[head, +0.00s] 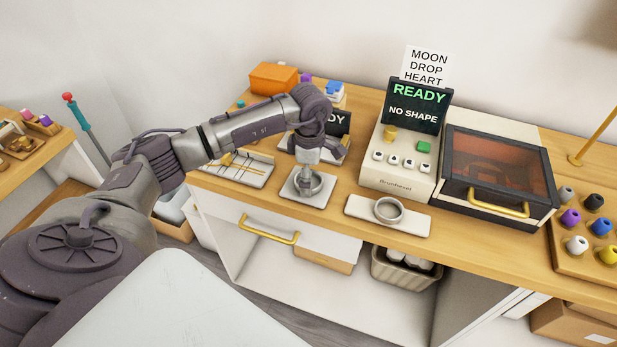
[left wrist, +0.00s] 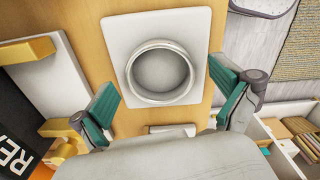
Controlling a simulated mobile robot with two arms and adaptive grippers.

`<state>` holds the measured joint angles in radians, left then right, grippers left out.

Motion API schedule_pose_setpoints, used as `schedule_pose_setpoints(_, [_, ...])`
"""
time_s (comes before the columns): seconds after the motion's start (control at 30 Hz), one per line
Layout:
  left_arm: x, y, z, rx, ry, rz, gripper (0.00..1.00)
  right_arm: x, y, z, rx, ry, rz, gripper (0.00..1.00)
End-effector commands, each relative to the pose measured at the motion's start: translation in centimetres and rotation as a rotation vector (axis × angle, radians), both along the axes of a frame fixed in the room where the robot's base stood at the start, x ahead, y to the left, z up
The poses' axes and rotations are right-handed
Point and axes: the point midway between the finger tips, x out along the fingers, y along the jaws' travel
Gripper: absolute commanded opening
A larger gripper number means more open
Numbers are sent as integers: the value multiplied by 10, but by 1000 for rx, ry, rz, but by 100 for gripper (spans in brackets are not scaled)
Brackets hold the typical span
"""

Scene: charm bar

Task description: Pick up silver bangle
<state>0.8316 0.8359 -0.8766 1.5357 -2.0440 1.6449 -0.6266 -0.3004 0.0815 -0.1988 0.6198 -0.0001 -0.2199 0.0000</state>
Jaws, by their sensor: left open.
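A silver bangle (head: 316,186) lies flat on a small white square plate (head: 318,202) near the counter's front edge. My left gripper (head: 307,184) points down over this bangle and partly hides it. In the left wrist view the round bangle (left wrist: 160,73) sits on the plate (left wrist: 120,32), between the two spread green-padded fingers of the gripper (left wrist: 164,82). The gripper is open and holds nothing. I cannot tell how far the fingertips are above the plate. A second silver ring (head: 388,209) lies on a longer white plate (head: 415,222) to the right. My right gripper is not in view.
Behind the gripper stands a dark sign (head: 340,122). A cream machine (head: 400,187) and a glass-lidded box (head: 497,170) stand to the right. A tray with thin rods (head: 252,180) lies left of the square plate. A drawer with a gold handle (head: 270,231) is below.

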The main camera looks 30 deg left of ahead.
Motion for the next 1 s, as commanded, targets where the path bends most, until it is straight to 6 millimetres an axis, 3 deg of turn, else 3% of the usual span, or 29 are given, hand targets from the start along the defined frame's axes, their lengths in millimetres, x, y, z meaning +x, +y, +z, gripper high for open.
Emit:
schedule_pose_setpoints(0.23, [0, 0, -3, 0, -1, -1, 100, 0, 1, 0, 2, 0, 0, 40])
schedule_pose_setpoints(0.6, [0, 0, -2, 0, -1, 0, 40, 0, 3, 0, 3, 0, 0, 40])
schedule_pose_setpoints(1.0, [1, 0, 5, 0, -3, 1, 39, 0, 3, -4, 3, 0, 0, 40])
